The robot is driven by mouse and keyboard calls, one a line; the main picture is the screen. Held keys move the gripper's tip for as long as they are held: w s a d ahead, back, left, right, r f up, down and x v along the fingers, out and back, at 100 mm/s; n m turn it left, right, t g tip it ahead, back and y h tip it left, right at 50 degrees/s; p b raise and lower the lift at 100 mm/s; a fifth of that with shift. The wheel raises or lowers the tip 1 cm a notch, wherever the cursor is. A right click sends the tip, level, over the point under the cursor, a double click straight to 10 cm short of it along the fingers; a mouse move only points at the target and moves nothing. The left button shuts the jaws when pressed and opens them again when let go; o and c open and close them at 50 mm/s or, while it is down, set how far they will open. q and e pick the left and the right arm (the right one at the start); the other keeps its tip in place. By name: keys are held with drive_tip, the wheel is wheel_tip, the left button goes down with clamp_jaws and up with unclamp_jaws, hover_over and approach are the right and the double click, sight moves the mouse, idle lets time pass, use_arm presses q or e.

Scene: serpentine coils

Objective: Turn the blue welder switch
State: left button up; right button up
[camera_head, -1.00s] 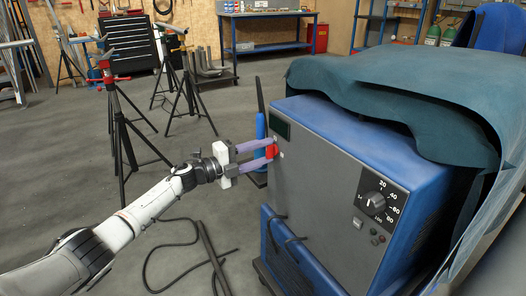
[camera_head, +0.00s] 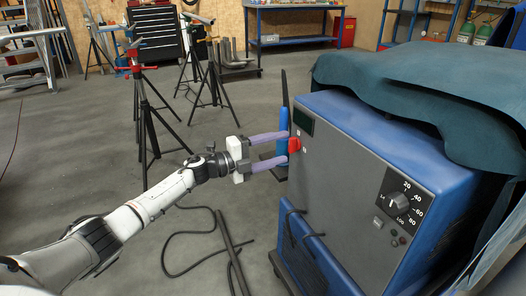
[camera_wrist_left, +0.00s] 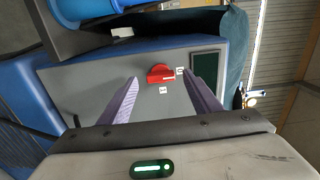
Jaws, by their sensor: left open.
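The blue welder (camera_head: 345,190) stands at the right of the head view, with a grey front panel. A red switch (camera_head: 294,145) sits near the left edge of that panel. The red switch also shows in the left wrist view (camera_wrist_left: 160,74), between and beyond my two fingers, with small white labels beside it. My left gripper (camera_head: 286,148) is open, with its purple fingers pointing at the panel. In the left wrist view the fingers (camera_wrist_left: 162,88) stand apart on either side of the switch, with nothing between them. My right gripper is not in view.
A dial (camera_head: 398,202) with numbers is at the panel's right. A black cable (camera_head: 190,235) lies on the floor. A tripod stand (camera_head: 148,110) is behind my arm. A blue cylinder (camera_head: 282,130) stands beside the welder.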

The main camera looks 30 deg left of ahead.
use_arm(q)
drive_tip(key=v, duration=0.7)
drive_tip(key=shift+s+a+p, duration=0.2)
drive_tip(key=shift+p, duration=0.1)
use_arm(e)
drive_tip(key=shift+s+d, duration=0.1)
use_arm(q)
drive_tip(key=s+d+f+n+y+p, duration=0.5)
drive_tip(key=s+d+f+n+p, duration=0.1)
drive_tip(key=s+d+f+n, duration=0.75)
drive_tip(key=s+d+f+n+g+p, duration=0.1)
drive_tip(key=s+d+n+g, duration=0.1)
drive_tip(key=s, duration=0.4)
drive_tip(key=s+d+f+n+g+y+p, duration=0.1)
drive_tip(key=s+d+f+n+g, duration=0.1)
drive_tip(key=s+d, duration=0.3)
drive_tip(key=s+d+f+n+g+p, duration=0.1)
drive_tip(key=s+d+n+g, duration=0.2)
drive_tip(key=s, duration=0.4)
drive_tip(key=shift+s+d+n, duration=0.3)
drive_tip(key=shift+s+n, duration=0.05)
drive_tip(key=shift+n, duration=0.3)
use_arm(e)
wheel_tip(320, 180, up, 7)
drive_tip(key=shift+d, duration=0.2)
use_arm(q)
drive_tip(key=shift+f, duration=0.15)
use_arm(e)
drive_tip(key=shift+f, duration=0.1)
